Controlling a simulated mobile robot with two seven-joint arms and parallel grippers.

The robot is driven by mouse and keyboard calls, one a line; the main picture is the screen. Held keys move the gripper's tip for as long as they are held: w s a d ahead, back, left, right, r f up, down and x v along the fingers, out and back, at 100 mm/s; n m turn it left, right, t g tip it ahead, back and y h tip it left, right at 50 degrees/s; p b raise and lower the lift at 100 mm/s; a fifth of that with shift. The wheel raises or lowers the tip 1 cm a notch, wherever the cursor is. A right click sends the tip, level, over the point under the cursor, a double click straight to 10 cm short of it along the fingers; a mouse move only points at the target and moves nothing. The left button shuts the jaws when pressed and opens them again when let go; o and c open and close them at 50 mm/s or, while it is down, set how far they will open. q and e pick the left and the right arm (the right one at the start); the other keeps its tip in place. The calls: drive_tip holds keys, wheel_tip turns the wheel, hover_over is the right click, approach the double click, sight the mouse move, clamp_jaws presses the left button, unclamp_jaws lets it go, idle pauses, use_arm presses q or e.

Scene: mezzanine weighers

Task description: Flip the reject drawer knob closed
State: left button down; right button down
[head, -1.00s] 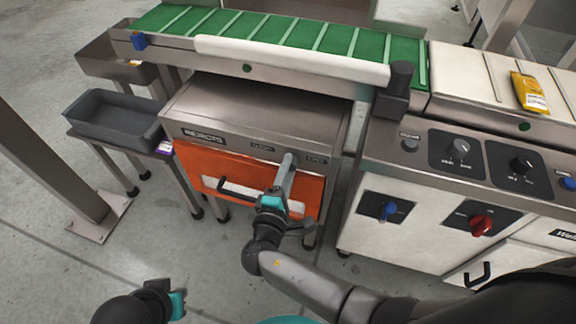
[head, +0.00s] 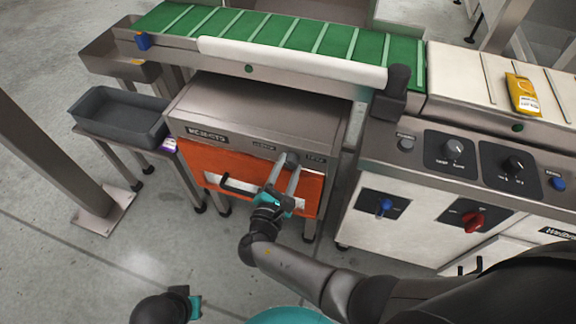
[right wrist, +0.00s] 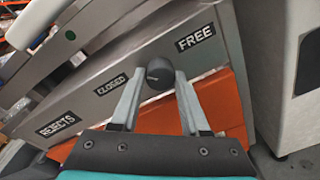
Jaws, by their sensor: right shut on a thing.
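The reject drawer knob (head: 292,158) is a dark round knob on the grey front of the rejects cabinet (head: 250,100), above the orange drawer front (head: 200,160). In the right wrist view the knob (right wrist: 159,70) sits between the CLOSED label (right wrist: 111,85) and the FREE label (right wrist: 195,37). My right gripper (head: 286,168) is shut on the knob, one finger on each side, as the right wrist view also shows (right wrist: 159,82). The knob's pointer cannot be made out. My left gripper (head: 195,307) is low in the head view, away from the cabinet; its fingers are unclear.
A black handle (head: 238,187) crosses the orange front beside my right gripper. A green conveyor (head: 280,35) runs above the cabinet. A control panel with knobs (head: 453,152) stands to the right, a grey bin (head: 120,115) to the left. The floor in front is clear.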

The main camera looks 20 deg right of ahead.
use_arm(q)
drive_tip(key=shift+s+f, duration=0.1)
drive_tip(key=shift+f, duration=0.1)
use_arm(e)
drive_tip(key=shift+w, duration=0.1)
drive_tip(key=shift+c, duration=1.9)
unclamp_jaws()
